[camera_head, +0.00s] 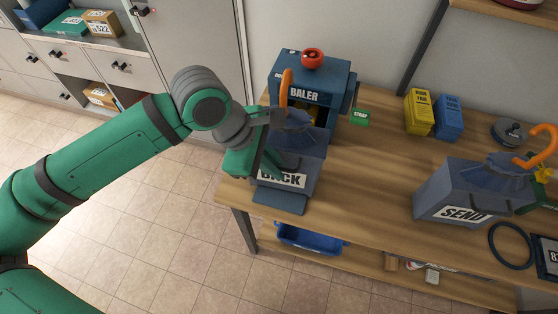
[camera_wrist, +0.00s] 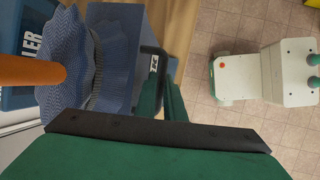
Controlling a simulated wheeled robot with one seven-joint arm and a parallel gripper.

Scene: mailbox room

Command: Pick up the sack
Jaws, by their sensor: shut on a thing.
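The sack (camera_head: 292,121) has a dark blue gathered mesh neck and an orange hooked handle (camera_head: 287,87). It stands upright at a grey-blue box (camera_head: 300,160) with a partly covered label ending in "ACK", in front of the baler. In the wrist view the sack's mesh (camera_wrist: 75,60) and orange handle (camera_wrist: 30,71) fill the left side. My green gripper (camera_head: 272,162) is at the left of the sack, its fingers across the label's left end. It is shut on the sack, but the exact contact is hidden.
The blue baler (camera_head: 335,83) with a red knob stands behind. At right is a box marked SEND (camera_head: 445,196) with a similar orange-hooked sack top. Yellow (camera_head: 419,111) and blue (camera_head: 448,117) containers stand at the back. The wooden table (camera_head: 370,180) is clear between the boxes.

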